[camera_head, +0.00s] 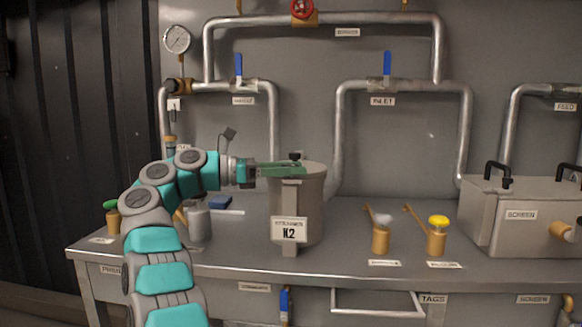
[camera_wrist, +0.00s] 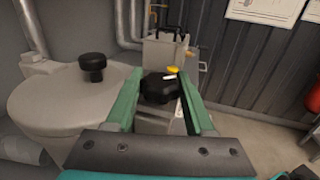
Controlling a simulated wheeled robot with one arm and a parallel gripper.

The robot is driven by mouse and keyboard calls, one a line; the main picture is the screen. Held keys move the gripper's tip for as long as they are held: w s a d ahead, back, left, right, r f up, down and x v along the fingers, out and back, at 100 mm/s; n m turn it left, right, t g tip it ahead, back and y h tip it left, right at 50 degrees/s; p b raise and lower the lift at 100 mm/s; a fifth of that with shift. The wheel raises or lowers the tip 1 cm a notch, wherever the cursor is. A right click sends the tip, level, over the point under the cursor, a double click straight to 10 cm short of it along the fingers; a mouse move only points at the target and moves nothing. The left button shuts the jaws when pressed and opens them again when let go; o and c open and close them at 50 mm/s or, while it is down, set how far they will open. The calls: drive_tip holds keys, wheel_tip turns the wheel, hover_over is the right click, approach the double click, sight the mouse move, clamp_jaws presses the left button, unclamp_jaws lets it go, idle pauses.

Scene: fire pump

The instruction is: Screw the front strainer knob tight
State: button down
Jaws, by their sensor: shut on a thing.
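The strainer, a grey metal pot labelled K2 (camera_head: 311,205), stands on the bench, and its round lid (camera_wrist: 50,107) fills the left of the wrist view. My gripper (camera_head: 300,170) reaches level across the front of the lid from the left. In the wrist view its green fingers (camera_wrist: 160,76) are shut on the black front strainer knob (camera_wrist: 157,88), one on each side. The knob has a small white mark. The fingers hide the knob in the head view. A second black knob (camera_head: 295,156) stands at the lid's back; it also shows in the wrist view (camera_wrist: 92,66).
A grey screen box (camera_head: 515,230) is farther right. A grey cylinder (camera_head: 198,224) and a blue block (camera_head: 220,202) are on the left. Pipes run behind.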

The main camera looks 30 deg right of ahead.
drive_tip(key=shift+m+g, duration=0.3)
drive_tip(key=shift+g, duration=0.1)
idle(0.4)
drive_tip(key=shift+c, duration=1.3)
unclamp_jaws()
